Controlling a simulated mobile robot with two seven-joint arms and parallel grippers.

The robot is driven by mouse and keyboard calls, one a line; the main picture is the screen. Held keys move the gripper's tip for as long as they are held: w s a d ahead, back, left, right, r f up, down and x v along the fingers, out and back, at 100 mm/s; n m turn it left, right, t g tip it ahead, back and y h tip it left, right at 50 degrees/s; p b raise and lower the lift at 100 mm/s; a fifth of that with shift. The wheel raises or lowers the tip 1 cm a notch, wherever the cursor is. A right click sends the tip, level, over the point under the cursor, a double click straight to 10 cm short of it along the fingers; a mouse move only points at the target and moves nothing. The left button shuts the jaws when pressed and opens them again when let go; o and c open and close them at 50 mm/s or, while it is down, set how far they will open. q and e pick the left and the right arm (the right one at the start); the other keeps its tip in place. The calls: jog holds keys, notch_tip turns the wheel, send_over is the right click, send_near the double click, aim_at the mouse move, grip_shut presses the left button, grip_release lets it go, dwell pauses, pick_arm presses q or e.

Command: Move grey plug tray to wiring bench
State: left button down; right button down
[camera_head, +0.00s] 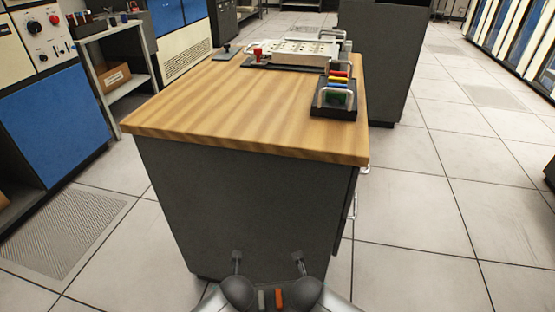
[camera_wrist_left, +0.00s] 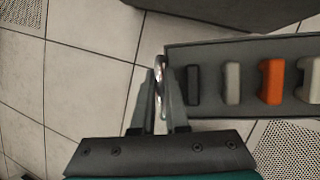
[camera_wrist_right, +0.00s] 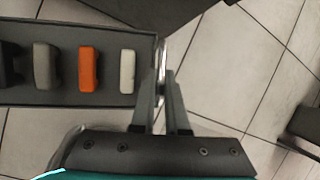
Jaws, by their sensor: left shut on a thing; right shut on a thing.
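The grey plug tray shows in the left wrist view (camera_wrist_left: 212,88) and the right wrist view (camera_wrist_right: 108,75). It is a shallow dark grey box holding a row of black, grey, orange and whitish plugs. My left gripper (camera_wrist_left: 161,80) is shut on the metal handle at one end, and my right gripper (camera_wrist_right: 161,80) is shut on the handle at the other end. The tray hangs above the floor. In the head view, only a grey and an orange plug show at the bottom edge. A wood-topped bench (camera_head: 215,110), apparently the wiring bench, stands ahead.
On the bench are a pale panel (camera_head: 300,52) at the back and a black rack of coloured plugs (camera_head: 334,99) at the right. The near left of the top is clear. A shelf with a cardboard box (camera_head: 113,78) and blue cabinets stand left. Open tiled floor lies right.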

pick_arm(q)
jog(key=shift+w+d, duration=0.15)
jog(key=shift+d, duration=0.15)
pick_arm(e)
jog(key=shift+d, duration=0.3)
pick_arm(q)
jog(key=shift+r, duration=0.1)
pick_arm(e)
jog(key=shift+r, duration=0.1)
